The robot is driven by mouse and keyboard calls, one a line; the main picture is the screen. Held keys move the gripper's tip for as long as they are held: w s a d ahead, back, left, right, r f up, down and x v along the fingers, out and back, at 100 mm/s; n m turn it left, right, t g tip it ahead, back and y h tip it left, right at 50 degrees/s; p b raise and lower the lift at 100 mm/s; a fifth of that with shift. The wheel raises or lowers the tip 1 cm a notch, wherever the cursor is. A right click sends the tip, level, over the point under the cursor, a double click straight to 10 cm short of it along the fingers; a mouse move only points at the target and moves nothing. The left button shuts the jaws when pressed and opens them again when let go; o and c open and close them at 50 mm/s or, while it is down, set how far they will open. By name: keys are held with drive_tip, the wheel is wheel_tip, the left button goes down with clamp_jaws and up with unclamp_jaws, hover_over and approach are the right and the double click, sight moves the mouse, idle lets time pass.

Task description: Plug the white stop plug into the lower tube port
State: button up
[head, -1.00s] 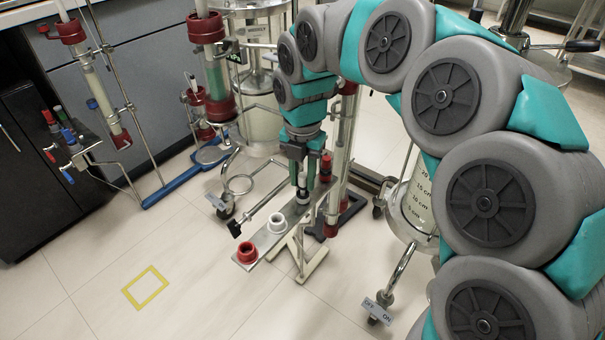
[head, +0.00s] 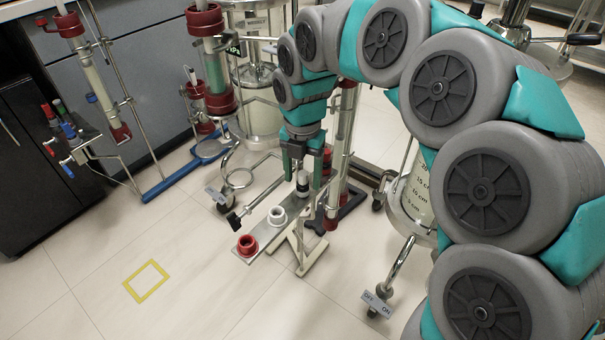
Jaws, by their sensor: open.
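A white ring-shaped plug (head: 277,216) sits on the narrow metal plate (head: 262,240), between a red one (head: 247,245) and a small pale-and-dark piece (head: 303,183). I cannot tell which of these white pieces is the stop plug. My gripper (head: 302,176) is open, pointing down over the pale-and-dark piece. Its fingers are spread to either side of that piece's top; contact is not clear. Glass columns with red end collars stand at the left (head: 121,133) and centre (head: 220,103). I cannot make out which opening is the lower tube port.
A clamp stand with blue base (head: 172,185) stands at the left, near a rack of coloured fittings (head: 68,130). A metal vessel (head: 418,205) with an OFF/ON pedal (head: 376,304) stands at the right. The floor around the yellow square (head: 147,281) is clear.

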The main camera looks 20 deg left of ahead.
sight(303, 174)
wheel_tip(303, 174, up, 8)
drive_tip(key=shift+f, duration=0.1)
idle(0.5)
drive_tip(key=s+d+f+m, duration=0.1)
drive_tip(key=s+d+m, duration=0.5)
drive_tip(key=d+m, duration=0.25)
drive_tip(key=s+d+m, duration=0.5)
drive_tip(key=d+m, duration=0.3)
drive_tip(key=d, duration=0.2)
drive_tip(key=s+d+f+m+g, duration=0.1)
drive_tip(key=s+d+f+m, duration=0.2)
drive_tip(key=s+d+m, duration=0.2)
drive_tip(key=s+d+f+m, duration=0.4)
drive_tip(key=s+d+m, duration=0.1)
drive_tip(key=s+m, duration=0.6)
drive_tip(key=shift+m+g, duration=0.4)
drive_tip(key=shift+m, duration=0.65)
drive_tip(key=shift+f, duration=0.1)
